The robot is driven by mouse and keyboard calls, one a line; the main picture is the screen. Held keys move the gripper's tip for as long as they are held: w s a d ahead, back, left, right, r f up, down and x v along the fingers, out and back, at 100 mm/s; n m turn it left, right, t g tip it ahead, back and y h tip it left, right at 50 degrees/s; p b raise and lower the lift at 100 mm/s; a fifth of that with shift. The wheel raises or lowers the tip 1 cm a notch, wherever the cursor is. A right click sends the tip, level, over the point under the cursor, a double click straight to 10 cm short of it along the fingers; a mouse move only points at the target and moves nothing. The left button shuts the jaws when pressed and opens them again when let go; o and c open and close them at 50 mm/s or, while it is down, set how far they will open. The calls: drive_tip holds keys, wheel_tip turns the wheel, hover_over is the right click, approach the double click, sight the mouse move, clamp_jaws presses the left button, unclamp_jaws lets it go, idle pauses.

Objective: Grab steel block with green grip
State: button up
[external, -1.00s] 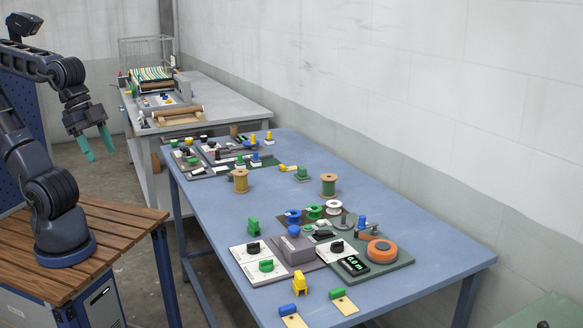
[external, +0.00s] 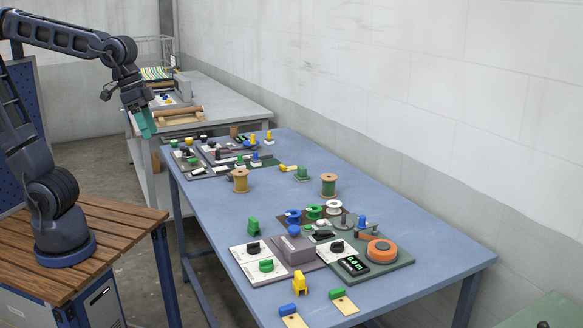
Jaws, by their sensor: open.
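A small block with a green grip (external: 302,173) stands on the blue table, between two wooden spools. It looks like the steel block, but it is small in the picture and its metal is hard to make out. My gripper (external: 146,124) has teal fingers pointing down. It is open and empty, in the air left of the blue table's far end and well away from the block. Seen from the side, its fingers overlap.
The blue table (external: 330,205) has a spool (external: 240,181) left of the block and another spool (external: 328,185) right of it. Boards with knobs lie at the far end and in front. A grey table (external: 235,97) stands behind.

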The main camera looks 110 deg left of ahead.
drive_tip(key=w+a+f+n+g, duration=0.1)
drive_tip(key=w+a+n, duration=0.4)
drive_tip(key=a, duration=0.9)
drive_tip(key=w+a+f+n+g, duration=0.15)
drive_tip(key=w+a+n, duration=0.3)
drive_tip(key=a, duration=0.85)
drive_tip(key=n+g, duration=0.1)
drive_tip(key=n, duration=1.1)
hover_over(240, 155)
wheel_tip(240, 155, down, 23)
drive_tip(key=shift+s+a+f, duration=0.1)
drive_tip(key=shift+s, duration=0.05)
drive_tip(key=shift+s+a+f, duration=0.1)
drive_tip(key=shift+f, duration=0.05)
wheel_tip(240, 155, down, 11)
drive_tip(key=shift+r, duration=0.2)
drive_tip(key=shift+c, duration=0.4)
